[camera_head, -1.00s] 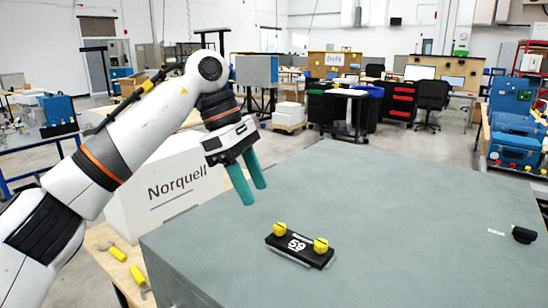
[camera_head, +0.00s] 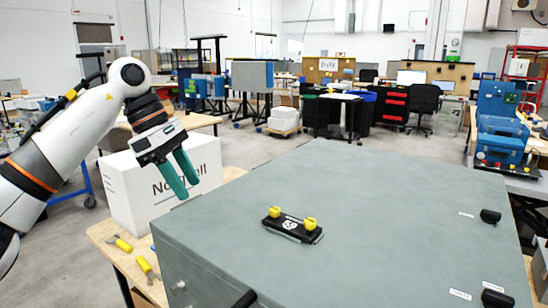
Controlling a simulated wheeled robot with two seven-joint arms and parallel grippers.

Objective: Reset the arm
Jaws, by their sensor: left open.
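My left gripper (camera_head: 180,176) hangs at the end of my left arm, with two green fingers apart and nothing between them. It is in front of the white Norquell box (camera_head: 135,190), left of the grey cabinet top, and clear of the black plate. The black plate (camera_head: 291,230) lies on the grey cabinet (camera_head: 370,190) and has two yellow knobs (camera_head: 310,224) and white markings. My right gripper is not in view.
Black knobs or handles (camera_head: 490,216) sit at the cabinet's right side, and another handle (camera_head: 243,300) is at its front edge. Yellow-handled tools (camera_head: 146,266) lie on the wooden table (camera_head: 105,237) at left. The cabinet top around the plate is clear.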

